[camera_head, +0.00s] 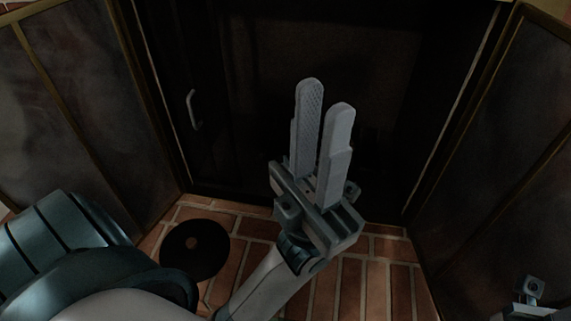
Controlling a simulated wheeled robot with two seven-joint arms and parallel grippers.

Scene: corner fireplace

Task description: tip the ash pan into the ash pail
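My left gripper (325,95) is in the middle of the view, in front of the dark fireplace opening (375,60). Its two grey fingers point up and away from me. A narrow gap shows between them, and nothing is held. A round black disc (205,262) with a small brownish spot at its middle lies on the brick floor, left of my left wrist. It looks like a lid, but I cannot tell for sure. I cannot make out the ash pan or the ash pail. A small grey part of my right arm or gripper (530,292) shows at the lower right; its fingers cannot be made out.
Framed dark screen panels stand at the left (70,90) and right (510,130), angled out from the opening. A pale upright handle (193,110) is on a dark surface at the left of the opening. The brick hearth floor (375,285) is bare right of my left wrist.

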